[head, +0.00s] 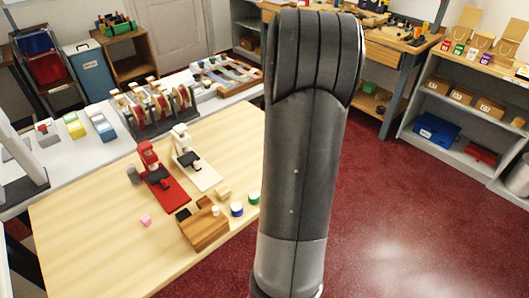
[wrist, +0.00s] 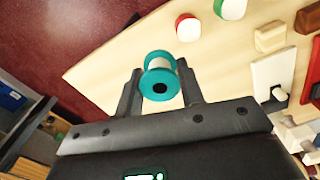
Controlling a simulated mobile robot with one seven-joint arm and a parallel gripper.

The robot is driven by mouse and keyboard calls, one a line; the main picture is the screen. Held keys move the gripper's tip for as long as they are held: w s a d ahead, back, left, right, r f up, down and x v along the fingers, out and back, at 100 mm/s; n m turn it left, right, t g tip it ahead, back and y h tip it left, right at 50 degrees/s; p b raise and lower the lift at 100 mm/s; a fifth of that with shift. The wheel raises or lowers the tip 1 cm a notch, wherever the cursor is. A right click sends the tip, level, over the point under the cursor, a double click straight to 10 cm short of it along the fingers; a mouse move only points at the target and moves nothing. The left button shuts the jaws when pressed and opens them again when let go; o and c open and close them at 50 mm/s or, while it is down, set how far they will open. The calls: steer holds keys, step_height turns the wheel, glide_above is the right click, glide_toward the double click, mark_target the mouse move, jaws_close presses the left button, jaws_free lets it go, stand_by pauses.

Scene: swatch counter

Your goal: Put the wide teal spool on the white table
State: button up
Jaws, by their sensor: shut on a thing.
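The wide teal spool (wrist: 158,62) shows in the wrist view, with teal flanges, a pale middle and a dark centre hole. My gripper (wrist: 160,84) is shut on it, one finger on each side. The spool is over or near the edge of the light wood table (wrist: 115,80); its height is hard to tell. In the head view my own arm hides the gripper and the spool. The white table (head: 72,160) is at the left in the head view, behind the wood table, which also shows there (head: 90,250).
The white table holds coloured blocks (head: 75,127), a rack of spools (head: 150,105) and a tray (head: 228,75). On the wood table are a red press (head: 165,188), a white press (head: 195,165), a wooden block (head: 205,232) and small spools (head: 237,209). Bare white surface shows at the left.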

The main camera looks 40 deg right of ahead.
steer(key=shift+s+d+r, duration=0.15)
steer(key=shift+s+r, duration=0.15)
steer(key=shift+s, duration=0.1)
steer(key=w+a+f+n, duration=0.2)
steer(key=w+a, duration=1.1)
steer(key=a, duration=0.3)
steer(key=shift+n, duration=0.5)
steer(key=w+a+f, duration=0.1)
steer(key=a, duration=0.5)
steer(key=w+a+f, duration=0.1)
steer(key=w+a, duration=0.1)
steer(key=a, duration=0.4)
steer(key=w+a, duration=0.2)
steer(key=a, duration=0.5)
steer(key=shift+f, duration=0.4)
steer(key=shift+r, duration=0.3)
step_height(320, 180, up, 4)
steer(key=s+d+m, duration=0.1)
steer(key=d+m, duration=0.1)
glide_above(142, 213)
step_height(142, 213, down, 6)
steer(key=shift+s+f, duration=0.1)
steer(key=shift+f, duration=0.1)
steer(key=shift+a+f, duration=0.1)
steer(key=shift+f, duration=1.95)
steer(key=shift+f, duration=0.15)
